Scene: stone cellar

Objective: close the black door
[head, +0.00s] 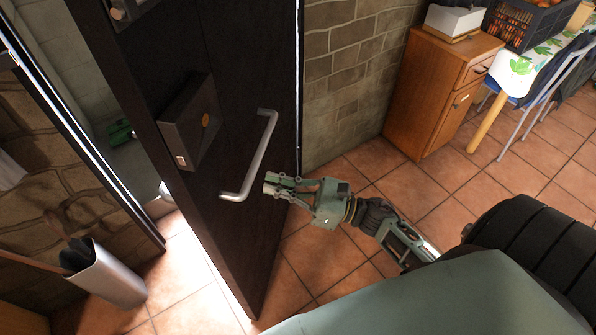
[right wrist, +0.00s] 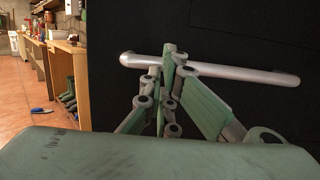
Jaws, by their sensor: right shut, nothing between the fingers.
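The black door (head: 240,75) stands ajar in the head view, with a bright gap between its left edge and the frame. It has a silver bar handle (head: 258,150) and a dark lock box (head: 190,122). My right gripper (head: 270,184) is shut and empty just right of the handle's lower end. In the right wrist view, the door (right wrist: 230,35) fills the right side. There the gripper's fingertips (right wrist: 170,52) overlap the horizontal-looking handle (right wrist: 225,72); I cannot tell whether they touch it. My left gripper is not in view.
A wooden cabinet (head: 437,90) stands right of the door by the stone wall, beside a table with a black crate (head: 530,22). A grey bin (head: 105,278) stands at the lower left. A small green object (head: 118,132) shows through the gap. Tiled floor (head: 345,265) right of the door is clear.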

